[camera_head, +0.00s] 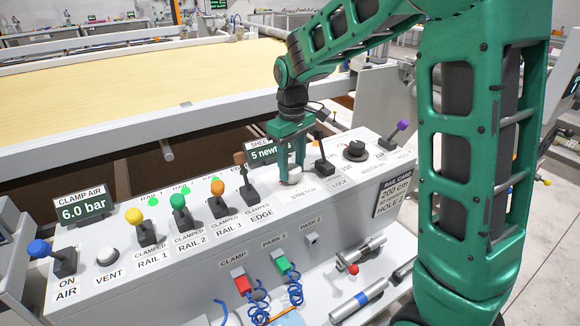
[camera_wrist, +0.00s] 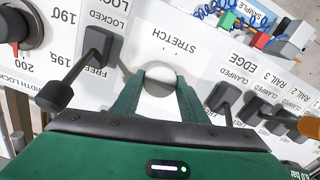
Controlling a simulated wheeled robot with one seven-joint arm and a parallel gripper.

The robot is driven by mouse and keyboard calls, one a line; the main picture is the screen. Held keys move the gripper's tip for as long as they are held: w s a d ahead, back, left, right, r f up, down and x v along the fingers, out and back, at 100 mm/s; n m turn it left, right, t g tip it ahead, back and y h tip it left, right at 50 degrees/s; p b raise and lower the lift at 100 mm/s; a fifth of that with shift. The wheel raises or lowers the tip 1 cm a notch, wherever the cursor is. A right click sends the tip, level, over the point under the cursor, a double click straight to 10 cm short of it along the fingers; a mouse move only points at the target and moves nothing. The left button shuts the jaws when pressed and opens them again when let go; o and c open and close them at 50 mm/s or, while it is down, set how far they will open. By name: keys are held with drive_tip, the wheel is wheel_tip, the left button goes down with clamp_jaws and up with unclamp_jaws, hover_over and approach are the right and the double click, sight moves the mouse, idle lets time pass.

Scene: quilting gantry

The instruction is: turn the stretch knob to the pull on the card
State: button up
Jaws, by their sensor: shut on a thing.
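The stretch knob (camera_head: 292,179) is a round white knob on the sloped grey panel, beside the printed word STRETCH. My gripper (camera_head: 291,171) points down at it, and its two green fingers are shut on the knob's sides. In the wrist view the knob (camera_wrist: 165,82) sits between the fingertips (camera_wrist: 160,84). The display (camera_head: 266,152) behind reads 5 newtons, partly hidden by my gripper. The dark rail card (camera_head: 393,198) on the panel's right end shows 200 cm and HOLE 2; its middle line is too small to read.
A black lock lever (camera_head: 323,158) and a black width dial (camera_head: 355,150) stand right of the knob. The edge lever (camera_head: 250,187) and several coloured levers stand left. A purple-tipped lever (camera_head: 399,130) is at the far right. Coiled blue hoses (camera_head: 290,288) hang at the front.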

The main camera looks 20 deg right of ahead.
sight(292, 167)
drive_tip(key=shift+w+m, duration=0.1)
drive_tip(key=shift+m, duration=1.6)
drive_tip(key=shift+r, duration=0.1)
drive_tip(key=o, duration=1)
drive_tip(key=shift+o, duration=0.2)
wheel_tip(292, 167, up, 11)
drive_tip(key=shift+f, duration=0.2)
